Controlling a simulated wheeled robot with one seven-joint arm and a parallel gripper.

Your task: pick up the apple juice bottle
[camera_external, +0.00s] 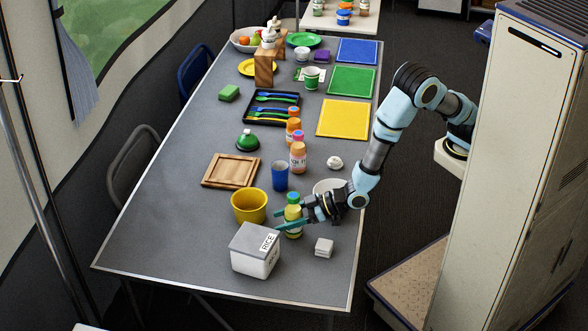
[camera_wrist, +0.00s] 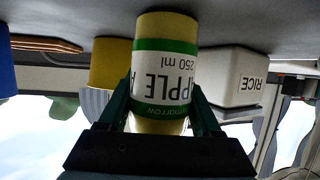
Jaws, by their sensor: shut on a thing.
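Whether the bottle's base touches the table is hard to tell.
A white rice box (camera_external: 255,252) stands close to the left and front of the bottle. A yellow cup (camera_external: 249,206), a blue cup (camera_external: 280,176), a white bowl (camera_external: 328,187) and a small white block (camera_external: 324,247) are nearby. The table's front left is clear.

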